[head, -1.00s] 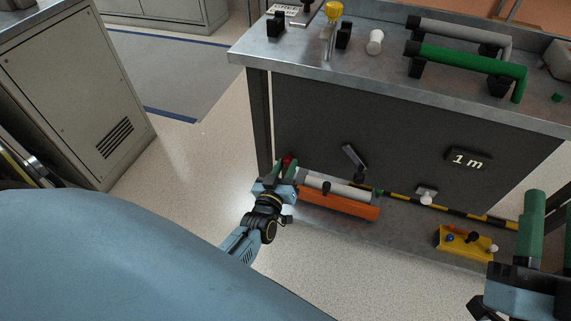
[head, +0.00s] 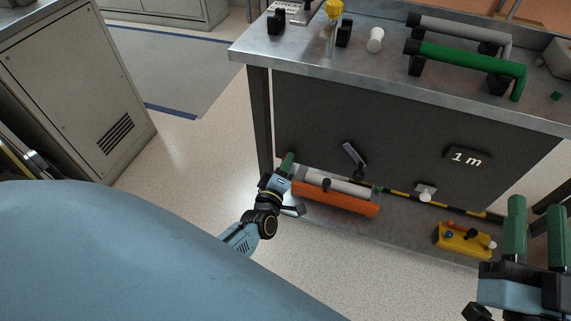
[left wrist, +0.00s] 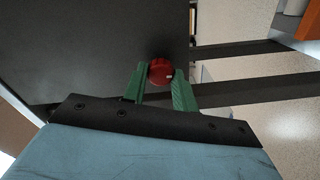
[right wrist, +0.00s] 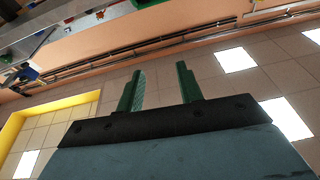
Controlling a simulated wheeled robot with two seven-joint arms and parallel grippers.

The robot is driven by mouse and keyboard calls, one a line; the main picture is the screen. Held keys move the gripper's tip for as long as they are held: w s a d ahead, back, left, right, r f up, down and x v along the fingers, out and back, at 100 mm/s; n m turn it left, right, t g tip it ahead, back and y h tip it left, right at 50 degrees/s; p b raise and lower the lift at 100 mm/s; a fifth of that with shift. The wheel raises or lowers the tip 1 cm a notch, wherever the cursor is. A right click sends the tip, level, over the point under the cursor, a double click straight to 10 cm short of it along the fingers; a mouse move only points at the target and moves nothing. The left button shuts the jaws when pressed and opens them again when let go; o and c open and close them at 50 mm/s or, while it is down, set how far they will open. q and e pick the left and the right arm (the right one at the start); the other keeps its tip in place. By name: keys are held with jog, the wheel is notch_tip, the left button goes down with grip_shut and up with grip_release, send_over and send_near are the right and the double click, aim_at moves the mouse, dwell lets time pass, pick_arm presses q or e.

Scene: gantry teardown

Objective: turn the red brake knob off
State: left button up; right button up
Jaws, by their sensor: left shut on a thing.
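The red brake knob (left wrist: 161,72) shows in the left wrist view, round and red with a small pale mark, against a dark panel. It sits between the green fingertips of my left gripper (head: 288,160), which is shut on it low at the left end of the bench's dark front. In the head view the knob is hidden behind the gripper. My right gripper (head: 537,202) is open and empty at the lower right of the head view. Its two green fingers also stand apart with nothing between them in the right wrist view (right wrist: 158,75).
An orange tray (head: 335,198) with a grey cylinder lies on the low shelf right beside my left gripper. A yellow box (head: 462,241) with small knobs is further right. The metal bench top (head: 300,60) overhangs above. Open floor lies to the left.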

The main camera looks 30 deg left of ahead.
pick_arm(q)
jog(key=shift+n, duration=0.7)
pick_arm(e)
jog(key=shift+s+r+t, duration=0.1)
jog(key=shift+r+t, duration=0.2)
jog(key=shift+r, duration=0.15)
pick_arm(q)
jog(key=o, duration=1)
jog(key=shift+s, duration=0.1)
jog(key=shift+p+v, duration=1.9)
jog(key=shift+v, duration=4.75)
pick_arm(e)
jog(key=s+d+f+g+h, duration=0.1)
jog(key=d+f+g, duration=0.1)
jog(key=f+g, duration=0.3)
jog(key=s+d+f+g+h, duration=0.1)
jog(key=f+g, duration=0.4)
jog(key=f, duration=0.5)
jog(key=shift+s+d+m+h, duration=0.35)
jog(key=shift+s+h, duration=0.2)
jog(key=shift+h, duration=0.25)
jog(key=shift+r, duration=0.1)
